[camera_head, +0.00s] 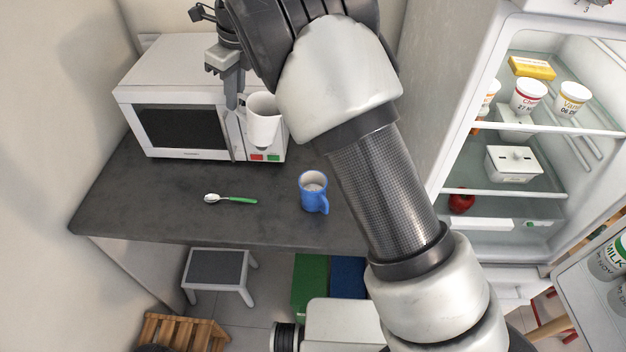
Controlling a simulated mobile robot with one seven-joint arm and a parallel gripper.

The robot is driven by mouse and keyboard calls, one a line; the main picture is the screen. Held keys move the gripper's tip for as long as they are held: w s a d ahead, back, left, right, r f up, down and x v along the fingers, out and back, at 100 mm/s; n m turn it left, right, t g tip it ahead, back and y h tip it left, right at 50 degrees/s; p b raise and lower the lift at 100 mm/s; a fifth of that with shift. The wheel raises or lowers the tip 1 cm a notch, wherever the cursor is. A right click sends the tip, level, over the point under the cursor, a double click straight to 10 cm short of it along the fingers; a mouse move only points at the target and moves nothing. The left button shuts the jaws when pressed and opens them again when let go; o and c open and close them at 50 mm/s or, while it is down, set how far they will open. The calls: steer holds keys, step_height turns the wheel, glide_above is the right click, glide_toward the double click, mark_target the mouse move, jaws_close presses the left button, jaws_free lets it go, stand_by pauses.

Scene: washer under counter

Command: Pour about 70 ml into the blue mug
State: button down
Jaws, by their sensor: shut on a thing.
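The blue mug (308,201) stands upright on the dark counter, with its handle toward the lower right. Its inside looks pale, and I cannot tell how much is in it. My gripper (232,104) is shut on a white cup (263,128) and holds it nearly upright above the counter, in front of the microwave's right side. The cup is up and to the left of the blue mug in the picture, apart from it. The cup's contents and the exact grip are not clear.
A white microwave (172,62) stands at the back left of the dark counter (155,205). A spoon with a green handle (232,199) lies left of the mug. An open fridge (478,228) with food is on the right. A step stool (218,268) stands below the counter.

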steer(key=shift+w+a+r+h, duration=0.1)
steer(key=shift+a+r+h, duration=0.1)
steer(key=shift+r, duration=0.35)
steer(key=shift+w+a+r+h, duration=0.1)
steer(key=shift+a+r, duration=0.05)
steer(key=shift+r, duration=0.4)
steer(key=shift+w+a+r+g+h, duration=0.35)
steer(key=shift+a+g+h, duration=0.15)
steer(key=shift+a+h, duration=0.15)
steer(key=shift+s+r+h, duration=0.1)
steer(key=shift+s+h, duration=0.05)
steer(key=shift+h, duration=0.1)
